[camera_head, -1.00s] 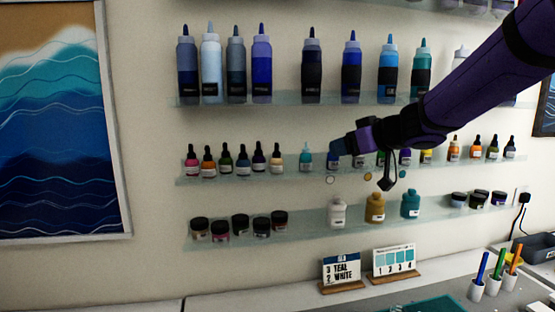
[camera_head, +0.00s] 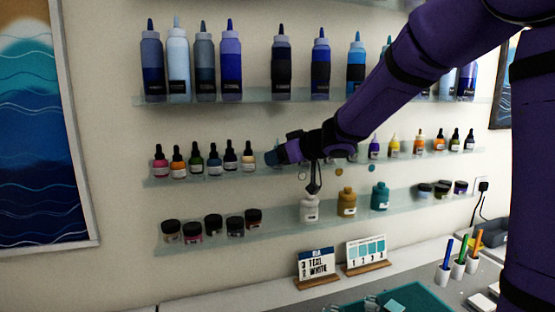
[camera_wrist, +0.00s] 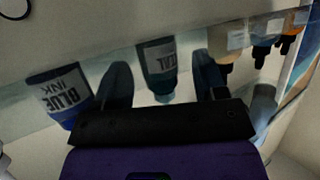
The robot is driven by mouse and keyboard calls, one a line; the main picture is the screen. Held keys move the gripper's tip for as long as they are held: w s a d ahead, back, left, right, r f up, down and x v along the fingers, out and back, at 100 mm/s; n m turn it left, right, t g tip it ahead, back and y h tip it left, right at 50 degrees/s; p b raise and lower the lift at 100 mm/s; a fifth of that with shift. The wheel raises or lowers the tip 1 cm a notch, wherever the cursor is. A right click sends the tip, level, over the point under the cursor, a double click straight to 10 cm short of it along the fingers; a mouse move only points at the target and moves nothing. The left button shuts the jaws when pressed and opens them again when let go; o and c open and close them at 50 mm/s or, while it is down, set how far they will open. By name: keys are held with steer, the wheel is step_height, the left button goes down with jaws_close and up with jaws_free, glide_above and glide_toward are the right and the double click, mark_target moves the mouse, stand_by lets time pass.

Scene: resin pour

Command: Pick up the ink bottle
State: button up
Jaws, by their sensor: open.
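My gripper (camera_head: 273,157) is at the middle shelf, and its arm hides part of the bottle row. In the wrist view, which is upside down, my gripper (camera_wrist: 162,80) is open, one finger on each side of a teal ink bottle (camera_wrist: 158,66). Its label is only partly readable, and I cannot tell whether either finger touches it. A bottle labelled BLUE INK (camera_wrist: 58,95) stands outside the left finger. Amber and blue dropper bottles (camera_wrist: 262,45) are at the upper right.
The middle glass shelf (camera_head: 190,178) holds several dropper bottles (camera_head: 214,160) left of my gripper. Squeeze bottles (camera_head: 231,65) stand on the upper shelf. Jars (camera_head: 213,226) and a white bottle (camera_head: 310,208) stand below. Cards (camera_head: 316,264) and pens (camera_head: 461,252) are on the counter.

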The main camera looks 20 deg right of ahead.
steer(key=shift+w+a+f, duration=0.2)
steer(key=shift+w+a, duration=0.05)
steer(key=shift+w, duration=0.2)
steer(key=c, duration=1)
steer(key=shift+r, duration=0.1)
steer(key=shift+r, duration=0.8)
step_height(320, 180, up, 2)
steer(key=shift+r, duration=0.1)
steer(key=s+d, duration=0.1)
steer(key=s, duration=0.4)
steer(key=s+d, duration=0.1)
steer(key=s, duration=0.4)
steer(key=s+d+r, duration=0.1)
steer(key=s, duration=0.4)
steer(key=shift+s+d, duration=0.3)
steer(key=shift+s, duration=0.05)
